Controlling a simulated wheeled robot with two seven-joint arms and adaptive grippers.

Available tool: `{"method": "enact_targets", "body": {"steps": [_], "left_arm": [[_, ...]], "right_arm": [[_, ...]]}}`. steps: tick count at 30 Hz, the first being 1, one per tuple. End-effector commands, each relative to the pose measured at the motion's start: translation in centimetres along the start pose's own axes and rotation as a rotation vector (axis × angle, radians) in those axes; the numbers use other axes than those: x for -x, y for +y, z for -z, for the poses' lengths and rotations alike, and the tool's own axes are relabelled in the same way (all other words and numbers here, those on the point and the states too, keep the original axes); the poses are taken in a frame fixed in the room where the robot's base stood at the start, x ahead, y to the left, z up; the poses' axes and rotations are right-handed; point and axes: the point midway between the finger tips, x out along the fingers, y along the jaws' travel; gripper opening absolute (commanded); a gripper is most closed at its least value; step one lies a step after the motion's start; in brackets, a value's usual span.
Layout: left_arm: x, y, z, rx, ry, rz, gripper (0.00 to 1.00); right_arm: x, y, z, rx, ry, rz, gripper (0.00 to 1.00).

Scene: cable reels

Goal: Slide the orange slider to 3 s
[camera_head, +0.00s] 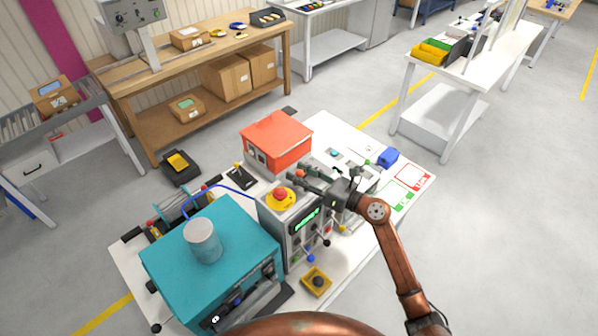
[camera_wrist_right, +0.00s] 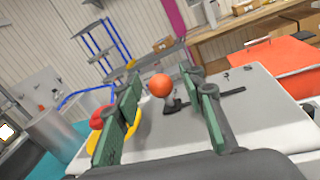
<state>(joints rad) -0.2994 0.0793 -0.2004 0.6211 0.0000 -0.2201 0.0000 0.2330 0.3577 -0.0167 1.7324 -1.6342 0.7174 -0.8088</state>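The orange slider knob (camera_wrist_right: 160,85) is a round ball on a short dark stem, standing on the light grey top of a control box (camera_wrist_right: 270,110). A dark slot runs from the stem to the right in the wrist view. In the head view the knob (camera_head: 299,173) shows small at the fingertips. My right gripper (camera_wrist_right: 163,92) is open, with its green-padded fingers on either side of the knob and a gap to each. The 3 s mark cannot be read in either view. My left gripper is not in view.
A red mushroom button on a yellow base (camera_head: 280,196) is on the same box, close to my right fingers. A red-orange box (camera_head: 276,142) stands behind, and a teal box with a grey cylinder (camera_head: 180,262) stands at front left.

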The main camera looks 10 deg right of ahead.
Motion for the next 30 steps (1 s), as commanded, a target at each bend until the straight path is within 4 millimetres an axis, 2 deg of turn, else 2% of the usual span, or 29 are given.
{"method": "enact_targets", "body": {"steps": [8,24,30], "left_arm": [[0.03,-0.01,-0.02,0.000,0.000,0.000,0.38],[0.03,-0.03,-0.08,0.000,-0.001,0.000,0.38],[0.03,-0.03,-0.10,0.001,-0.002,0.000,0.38]], "right_arm": [[-0.25,0.01,0.05,0.000,0.000,0.000,0.37],[-0.21,0.02,0.02,0.000,0.000,-0.001,0.01],[-0.20,0.03,0.02,0.000,0.000,-0.001,0.00]]}}
